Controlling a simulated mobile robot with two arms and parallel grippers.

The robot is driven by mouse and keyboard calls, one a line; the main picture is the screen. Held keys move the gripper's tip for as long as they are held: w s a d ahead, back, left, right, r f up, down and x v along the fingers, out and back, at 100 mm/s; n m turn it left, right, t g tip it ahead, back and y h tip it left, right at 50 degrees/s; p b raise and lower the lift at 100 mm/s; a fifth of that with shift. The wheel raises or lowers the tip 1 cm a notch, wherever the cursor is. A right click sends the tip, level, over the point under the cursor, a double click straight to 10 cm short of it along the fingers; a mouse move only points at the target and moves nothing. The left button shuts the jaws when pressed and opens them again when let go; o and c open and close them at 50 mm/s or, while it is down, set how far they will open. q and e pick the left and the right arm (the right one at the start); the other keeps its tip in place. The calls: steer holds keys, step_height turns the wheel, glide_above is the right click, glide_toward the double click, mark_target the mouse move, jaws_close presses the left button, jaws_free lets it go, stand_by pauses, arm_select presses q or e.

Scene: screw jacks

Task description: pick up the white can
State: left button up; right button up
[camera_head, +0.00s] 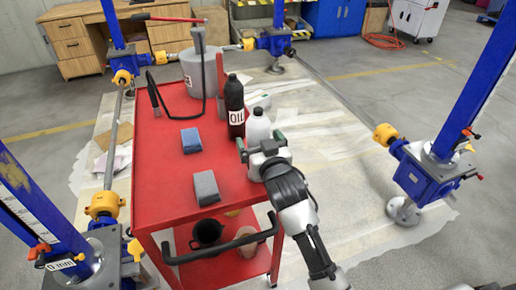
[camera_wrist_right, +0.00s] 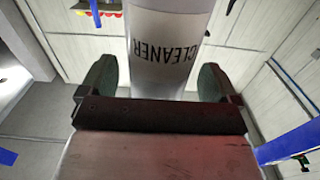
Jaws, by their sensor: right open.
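The white can (camera_head: 258,126) stands upright on the right edge of the red cart (camera_head: 160,188). In the right wrist view the white can (camera_wrist_right: 168,45) shows the word "CLEANER" and sits between the two fingers. My right gripper (camera_head: 260,146) is open, with one green-tipped finger on each side of the can. In the right wrist view a gap shows between the can and each finger of the right gripper (camera_wrist_right: 167,82). The can's lower part is partly hidden by the gripper in the head view. My left gripper is not in view.
A dark bottle (camera_head: 235,100) stands just behind the can. A grey bucket (camera_head: 200,72) with a pump and hose is at the cart's back. A blue block (camera_head: 191,140) and a grey block (camera_head: 206,188) lie left of the gripper. Blue screw jacks (camera_head: 430,172) surround the cart.

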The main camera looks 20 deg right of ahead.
steer(key=shift+w, duration=0.7)
steer(key=c, duration=1.1)
steer(key=shift+c, duration=0.7)
steer(key=shift+r, duration=0.15)
